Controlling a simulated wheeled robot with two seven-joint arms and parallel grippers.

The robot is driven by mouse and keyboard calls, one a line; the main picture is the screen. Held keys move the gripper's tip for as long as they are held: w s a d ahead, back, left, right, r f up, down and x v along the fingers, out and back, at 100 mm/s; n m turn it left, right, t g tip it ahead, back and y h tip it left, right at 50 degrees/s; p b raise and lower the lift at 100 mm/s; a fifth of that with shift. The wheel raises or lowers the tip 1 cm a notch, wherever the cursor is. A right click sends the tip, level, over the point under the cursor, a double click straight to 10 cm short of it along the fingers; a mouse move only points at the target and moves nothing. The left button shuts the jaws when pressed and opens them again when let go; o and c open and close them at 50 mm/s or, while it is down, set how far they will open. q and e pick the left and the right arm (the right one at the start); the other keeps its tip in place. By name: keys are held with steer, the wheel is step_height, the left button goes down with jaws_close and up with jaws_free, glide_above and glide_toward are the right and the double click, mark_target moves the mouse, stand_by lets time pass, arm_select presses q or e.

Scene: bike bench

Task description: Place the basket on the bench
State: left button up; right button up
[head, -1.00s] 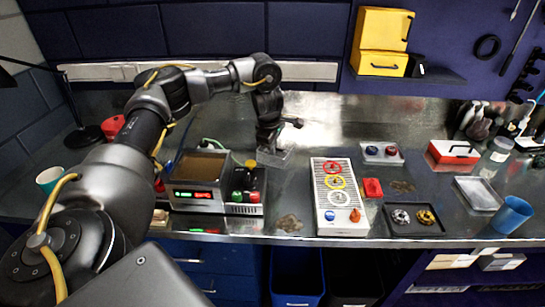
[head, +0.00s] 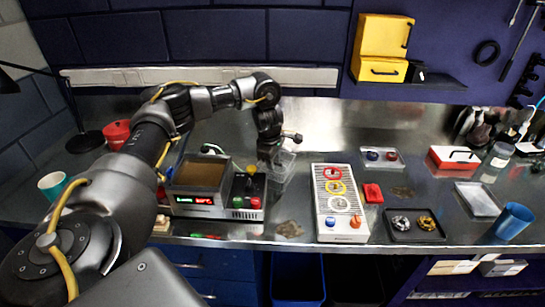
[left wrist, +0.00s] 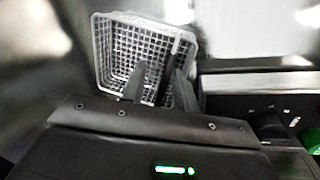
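The basket (head: 284,170) is a pale, see-through mesh box just right of the tank unit in the head view. In the left wrist view the basket (left wrist: 118,52) shows its grid walls, with a dark handle bar running between my fingers. My left gripper (head: 271,152) is over the basket's left side and seems closed on this handle; its fingers also show in the left wrist view (left wrist: 160,85). The basket looks tilted. I cannot tell whether it touches the metal bench (head: 330,125). My right gripper is not in view.
The tank unit (head: 195,200) with lit display and its button box (head: 240,214) stand left of the basket. A white panel with coloured rings (head: 323,220) stands to the right. Beyond are a red block (head: 373,193) and a dark parts tray (head: 403,236). Bench behind the basket is clear.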

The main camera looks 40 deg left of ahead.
arm_select(q)
steer(key=p+v, duration=0.1)
steer(key=v, duration=1.1)
steer(key=shift+w, duration=0.1)
